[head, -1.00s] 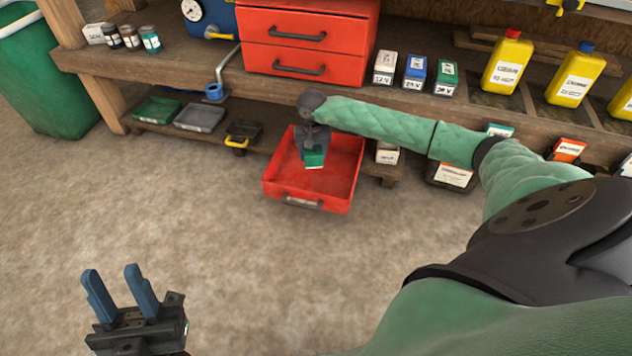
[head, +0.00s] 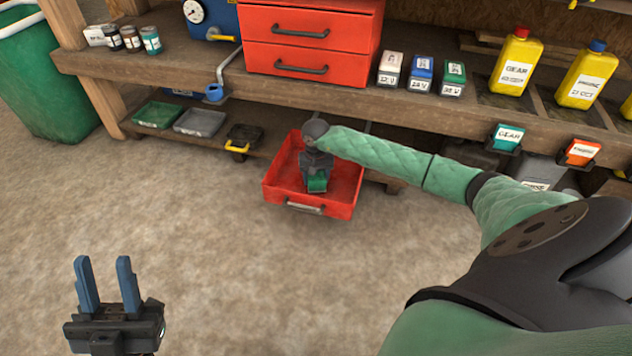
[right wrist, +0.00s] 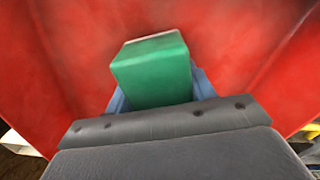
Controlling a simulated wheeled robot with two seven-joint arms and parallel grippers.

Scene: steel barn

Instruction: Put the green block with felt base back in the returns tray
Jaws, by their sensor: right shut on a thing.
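The green block (head: 318,184) is in my right gripper (head: 317,174), inside the outline of an open red tray (head: 344,210) low at the bench. In the right wrist view the block (right wrist: 152,74) sits between the blue fingers, with red tray walls around it. The right gripper is shut on it. The felt base is not clearly visible, and I cannot tell whether the block touches the tray floor. No label names the red tray as the returns tray. My left gripper (head: 107,285) is open and empty over the floor.
Green (head: 157,114), grey (head: 200,121) and black trays (head: 243,137) sit on the low shelf left of the red tray. A red drawer cabinet (head: 308,45), small boxes and yellow bottles (head: 515,62) stand on the bench. The floor in front is clear.

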